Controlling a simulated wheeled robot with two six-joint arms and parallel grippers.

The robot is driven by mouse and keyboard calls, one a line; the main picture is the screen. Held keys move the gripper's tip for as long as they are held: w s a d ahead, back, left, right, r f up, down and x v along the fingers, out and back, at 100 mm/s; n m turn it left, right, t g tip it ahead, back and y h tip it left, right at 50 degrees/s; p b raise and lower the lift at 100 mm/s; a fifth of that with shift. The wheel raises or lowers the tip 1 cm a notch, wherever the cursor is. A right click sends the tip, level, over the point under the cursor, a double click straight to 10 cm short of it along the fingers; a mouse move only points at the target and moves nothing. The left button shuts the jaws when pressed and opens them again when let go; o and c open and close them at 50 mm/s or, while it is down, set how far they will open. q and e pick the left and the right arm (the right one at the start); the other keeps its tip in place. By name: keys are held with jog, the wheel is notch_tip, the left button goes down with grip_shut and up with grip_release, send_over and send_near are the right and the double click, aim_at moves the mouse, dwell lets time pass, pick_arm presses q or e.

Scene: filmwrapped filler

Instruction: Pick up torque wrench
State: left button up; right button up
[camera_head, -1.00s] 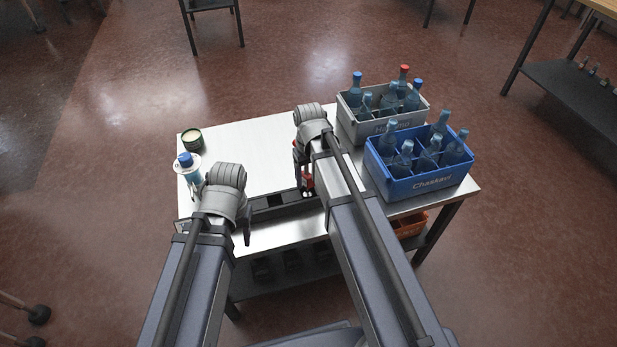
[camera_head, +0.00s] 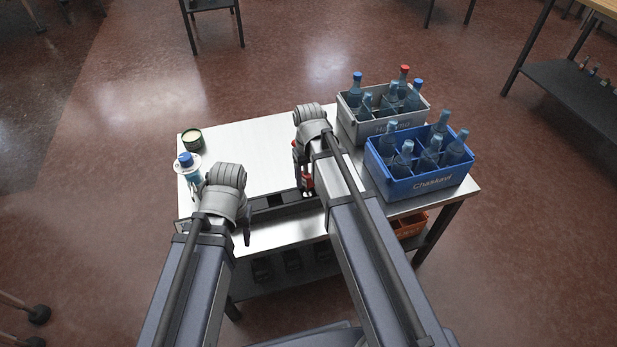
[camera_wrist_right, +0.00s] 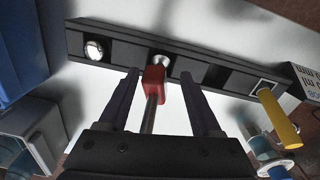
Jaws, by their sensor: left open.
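A tool with a red part and a metal shaft (camera_wrist_right: 151,112), which may be the torque wrench, stands at a dark slotted rack (camera_wrist_right: 212,76). Its red part (camera_head: 307,181) shows beside my right arm in the head view. My right gripper (camera_wrist_right: 160,82) is open, with one finger on each side of the tool and visible gaps to it. The rack (camera_head: 268,202) lies along the near part of the metal table. My left gripper (camera_head: 240,230) is open at the rack's left end, its fingers partly hidden by my wrist.
A blue crate (camera_head: 430,183) and a grey crate (camera_head: 382,126) of bottles stand on the table's right. A blue-capped bottle (camera_head: 188,168) and a green tin (camera_head: 192,139) stand at the left. A yellow-handled tool (camera_wrist_right: 279,117) is at the rack's other end. The table's middle (camera_head: 245,145) is clear.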

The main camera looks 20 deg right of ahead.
aim_at(309, 176)
jog(key=shift+o, duration=0.6)
jog(key=shift+a+f, duration=0.25)
jog(key=shift+a, duration=0.05)
jog(key=shift+r, duration=0.1)
jog(key=shift+w+d+r+p, duration=0.1)
jog(key=shift+w+r+p, duration=0.15)
jog(key=shift+r+p, duration=0.6)
jog(key=r+p, duration=0.1)
jog(key=p, duration=0.1)
jog(key=r+p, duration=0.2)
jog(key=w+r+p, duration=0.1)
jog(key=r, duration=0.1)
jog(key=shift+d+p, duration=0.4)
jog(key=shift+r+p, duration=0.5)
jog(key=shift+r, duration=0.1)
jog(key=f+b, duration=0.5)
jog(key=shift+s+a+f, duration=0.1)
jog(key=shift+a, duration=0.2)
jog(key=shift+c, duration=0.3)
